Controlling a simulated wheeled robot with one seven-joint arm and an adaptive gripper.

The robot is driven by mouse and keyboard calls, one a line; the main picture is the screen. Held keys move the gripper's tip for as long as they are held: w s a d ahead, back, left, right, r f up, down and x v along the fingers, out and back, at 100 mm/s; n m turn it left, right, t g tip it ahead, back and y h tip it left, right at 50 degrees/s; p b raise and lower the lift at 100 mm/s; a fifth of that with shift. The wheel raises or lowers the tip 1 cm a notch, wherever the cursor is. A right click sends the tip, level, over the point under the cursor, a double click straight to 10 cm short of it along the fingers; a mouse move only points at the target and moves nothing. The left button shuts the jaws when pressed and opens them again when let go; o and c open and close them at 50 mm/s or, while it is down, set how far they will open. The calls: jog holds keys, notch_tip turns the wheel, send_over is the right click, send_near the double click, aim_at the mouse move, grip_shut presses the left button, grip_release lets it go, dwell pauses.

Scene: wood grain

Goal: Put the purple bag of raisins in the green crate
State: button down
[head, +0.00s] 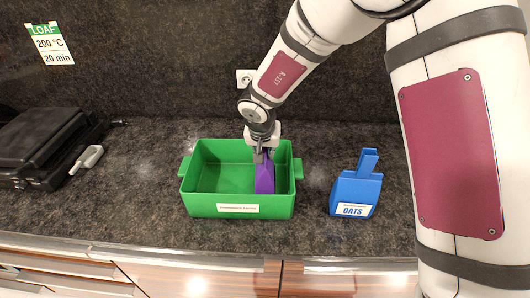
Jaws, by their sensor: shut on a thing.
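The green crate (207,204) stands on the dark counter in the middle of the head view, with a white label on its front. The purple bag of raisins (265,181) is inside the crate's outline, at the right end. My gripper (264,155) points down over the right part of the crate and is shut on the top of the bag. The bag's lower end is hidden behind the crate's front wall, so I cannot tell whether it touches the crate floor.
A black appliance (45,143) and a grey-white handled object (87,159) are at the left. A dark wall with a socket (245,78) rises behind.

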jog(key=c, duration=1.5)
grip_release()
jog(key=shift+r, duration=0.1)
